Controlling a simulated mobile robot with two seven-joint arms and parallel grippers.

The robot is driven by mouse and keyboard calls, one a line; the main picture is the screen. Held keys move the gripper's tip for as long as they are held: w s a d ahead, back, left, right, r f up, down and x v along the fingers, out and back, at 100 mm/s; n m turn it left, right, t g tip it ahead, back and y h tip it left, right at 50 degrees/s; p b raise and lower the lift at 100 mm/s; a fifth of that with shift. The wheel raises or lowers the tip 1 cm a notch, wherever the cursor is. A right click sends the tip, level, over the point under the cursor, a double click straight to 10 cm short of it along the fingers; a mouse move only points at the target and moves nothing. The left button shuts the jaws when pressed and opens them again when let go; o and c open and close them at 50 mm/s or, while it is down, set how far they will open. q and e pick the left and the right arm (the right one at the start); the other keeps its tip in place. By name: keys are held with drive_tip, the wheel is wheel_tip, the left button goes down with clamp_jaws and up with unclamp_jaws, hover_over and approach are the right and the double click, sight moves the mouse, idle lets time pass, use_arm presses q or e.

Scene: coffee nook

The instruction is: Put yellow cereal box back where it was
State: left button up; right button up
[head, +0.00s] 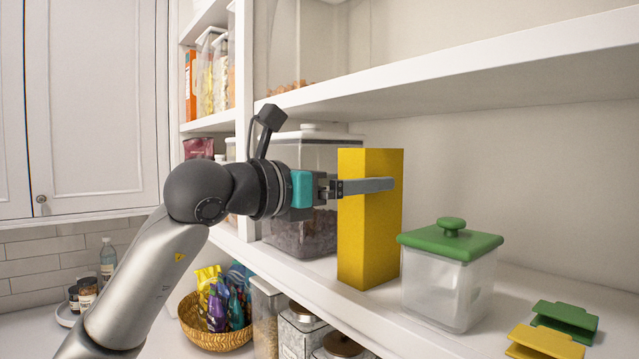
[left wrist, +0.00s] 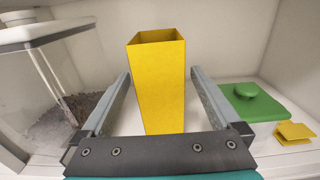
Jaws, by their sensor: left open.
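The yellow cereal box (head: 365,235) stands upright on the white shelf in the head view, between a large clear container and a green-lidded jar. My left gripper (head: 365,186) is at the upper part of the box, with one finger across its near face. In the left wrist view the box (left wrist: 160,88) stands between the two open fingers of my left gripper (left wrist: 158,92), with gaps on both sides. The box's top looks open in that view. My right gripper is not in view.
The green-lidded jar (head: 447,275) stands close to the right of the box. The large clear container (head: 312,165) is behind and left. Green (head: 566,318) and yellow clips (head: 545,342) lie at the right. An upper shelf (head: 470,75) runs above. A snack basket (head: 215,330) sits below.

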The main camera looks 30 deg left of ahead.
use_arm(q)
drive_tip(key=b+v, duration=0.5)
drive_tip(key=v, duration=0.7)
drive_tip(key=shift+w, duration=0.1)
